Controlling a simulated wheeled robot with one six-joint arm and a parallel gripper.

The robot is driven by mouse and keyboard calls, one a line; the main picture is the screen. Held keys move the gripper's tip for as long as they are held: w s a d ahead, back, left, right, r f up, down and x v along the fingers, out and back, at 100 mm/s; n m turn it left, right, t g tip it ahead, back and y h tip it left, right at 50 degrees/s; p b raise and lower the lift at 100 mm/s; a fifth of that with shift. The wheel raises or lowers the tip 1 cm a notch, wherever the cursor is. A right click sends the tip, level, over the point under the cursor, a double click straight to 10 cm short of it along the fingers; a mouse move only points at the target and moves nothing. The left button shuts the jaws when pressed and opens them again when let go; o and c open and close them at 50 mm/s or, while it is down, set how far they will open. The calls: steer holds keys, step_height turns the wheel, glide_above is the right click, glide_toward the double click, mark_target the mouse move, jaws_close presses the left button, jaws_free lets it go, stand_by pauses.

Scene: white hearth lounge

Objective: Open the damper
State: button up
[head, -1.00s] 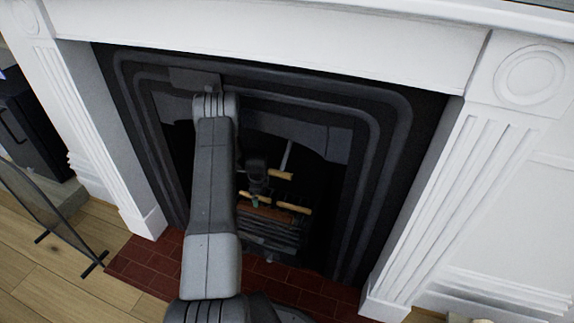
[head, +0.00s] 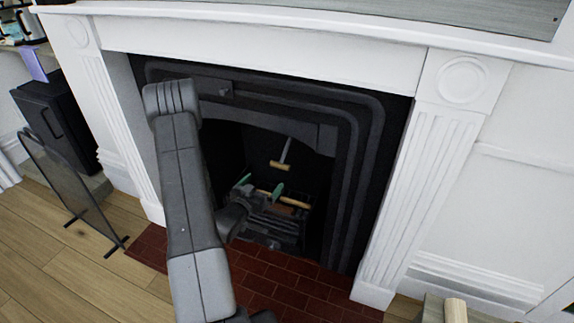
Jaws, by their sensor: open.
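The damper pull is a thin grey rod with a light wooden crossbar handle (head: 280,166), hanging in the dark firebox opening in the head view. My gripper (head: 260,186) is inside the opening, below and slightly left of the handle in the picture. Its two green-tipped fingers are spread apart and nothing shows between them and the handle. The handle appears free of the fingers. Depth between them is hard to judge. My arm covers the left part of the opening, and the damper plate itself is not visible.
A grate (head: 285,228) with wood pieces sits below my gripper. The black cast surround (head: 365,150) and white mantel (head: 260,40) frame the opening. A mesh fire screen (head: 68,180) stands left on the wooden floor. The red tile hearth (head: 285,285) is clear in front.

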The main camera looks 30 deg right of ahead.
mark_target(279, 165)
steer(key=shift+n+h, duration=0.5)
steer(key=shift+h, duration=0.1)
steer(key=x, duration=0.4)
steer(key=r+x, duration=0.1)
steer(key=x, duration=0.3)
steer(key=s+d+r+b+x, duration=0.1)
steer(key=x, duration=0.3)
steer(key=shift+s+r, duration=0.1)
steer(key=shift+r, duration=0.05)
steer(key=shift+c, duration=0.4)
